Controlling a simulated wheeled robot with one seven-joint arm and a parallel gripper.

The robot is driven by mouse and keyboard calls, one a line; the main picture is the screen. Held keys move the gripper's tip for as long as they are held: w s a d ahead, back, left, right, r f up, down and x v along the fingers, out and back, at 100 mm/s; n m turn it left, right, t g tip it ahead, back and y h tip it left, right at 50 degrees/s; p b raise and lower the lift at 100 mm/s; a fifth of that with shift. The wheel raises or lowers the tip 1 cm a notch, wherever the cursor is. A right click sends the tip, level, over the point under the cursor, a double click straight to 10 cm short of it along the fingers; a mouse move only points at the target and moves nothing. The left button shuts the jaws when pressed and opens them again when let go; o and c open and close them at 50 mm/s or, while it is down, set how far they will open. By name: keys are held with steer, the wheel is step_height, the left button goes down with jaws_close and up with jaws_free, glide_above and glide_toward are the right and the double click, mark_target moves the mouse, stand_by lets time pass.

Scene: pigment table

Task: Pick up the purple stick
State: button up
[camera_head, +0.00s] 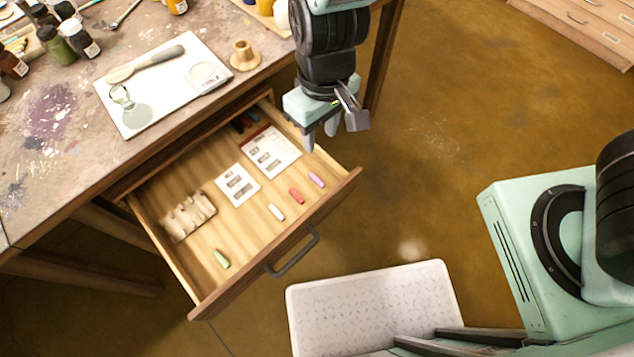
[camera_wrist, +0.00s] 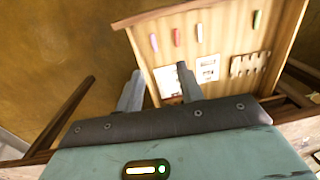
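The purple stick (camera_head: 316,180) lies in the open drawer (camera_head: 240,270), near its front right corner. It also shows in the wrist view as a small pale stick (camera_wrist: 154,42), beyond my fingertips. My gripper (camera_head: 320,135) is open and empty above the drawer's right side wall, apart from the stick. In the wrist view the two fingers of my gripper (camera_wrist: 160,85) are spread, with nothing between them.
A red stick (camera_head: 296,196), a white stick (camera_head: 276,212) and a green stick (camera_head: 222,259) lie in the drawer. The paint-stained table (camera_head: 60,165) stands left of my gripper.

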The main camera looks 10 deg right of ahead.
step_height(320, 180, down, 4)
steer(key=w, duration=0.2)
steer(key=b, duration=0.4)
glide_above(317, 179)
step_height(317, 179, down, 10)
steer(key=shift+s+d+f, duration=0.1)
steer(key=shift+d+f, duration=0.05)
steer(key=shift+f+b, duration=0.8)
steer(key=shift+f, duration=2.1)
steer(key=shift+c, duration=0.3)
steer(key=c, duration=0.7)
